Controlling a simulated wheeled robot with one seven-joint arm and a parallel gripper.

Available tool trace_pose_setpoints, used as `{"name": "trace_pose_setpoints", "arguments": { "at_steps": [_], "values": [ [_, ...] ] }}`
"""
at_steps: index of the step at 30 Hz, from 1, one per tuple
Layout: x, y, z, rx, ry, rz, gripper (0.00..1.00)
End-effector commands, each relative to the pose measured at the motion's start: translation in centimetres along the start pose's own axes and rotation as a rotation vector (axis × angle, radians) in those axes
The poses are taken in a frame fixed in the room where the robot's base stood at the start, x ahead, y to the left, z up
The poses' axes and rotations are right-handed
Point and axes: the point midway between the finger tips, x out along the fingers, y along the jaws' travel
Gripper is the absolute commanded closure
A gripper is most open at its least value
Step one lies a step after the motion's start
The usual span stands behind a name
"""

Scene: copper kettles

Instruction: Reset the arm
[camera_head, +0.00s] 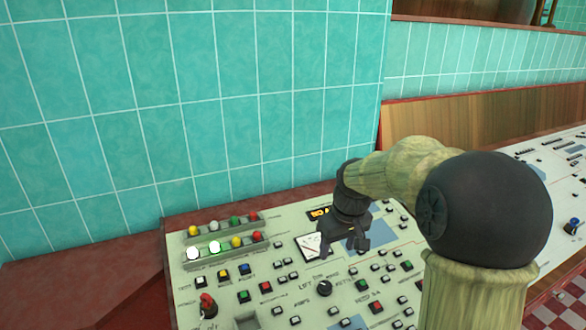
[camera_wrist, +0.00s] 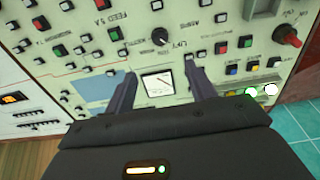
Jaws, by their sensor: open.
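My arm comes in from the right in the head view and bends down over a control panel (camera_head: 235,286). My gripper (camera_head: 340,250) points down above the panel, near a square dial gauge (camera_head: 312,245). In the wrist view my gripper (camera_wrist: 158,80) has its two dark fingers spread apart, with nothing between them. The dial gauge (camera_wrist: 158,85) shows below, between the fingers. I cannot tell the exact height of the fingertips above the panel.
The panel carries many small buttons, a black knob (camera_head: 324,288), a red-handled switch (camera_head: 207,304) and rows of lamps (camera_head: 225,245). A teal tiled wall (camera_head: 220,110) stands behind. A wooden board (camera_head: 480,115) rises behind the panel at right.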

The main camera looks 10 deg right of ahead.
Motion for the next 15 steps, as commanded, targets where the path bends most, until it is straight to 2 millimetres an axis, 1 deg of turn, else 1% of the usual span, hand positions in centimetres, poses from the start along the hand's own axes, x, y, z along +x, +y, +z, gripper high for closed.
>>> {"name": "trace_pose_setpoints", "arguments": {
  "at_steps": [2, 5, 8, 15],
  "values": [
    [-0.4, -0.6, 0.8, 0.014, -0.003, 0.007, 0.45],
    [-0.7, -1.6, 2.8, 0.052, -0.004, 0.021, 0.45],
    [-1.0, -2.7, 5.5, 0.105, -0.003, 0.036, 0.45],
    [-1.8, -5.2, 12.7, 0.247, 0.016, 0.061, 0.45]
  ]
}}
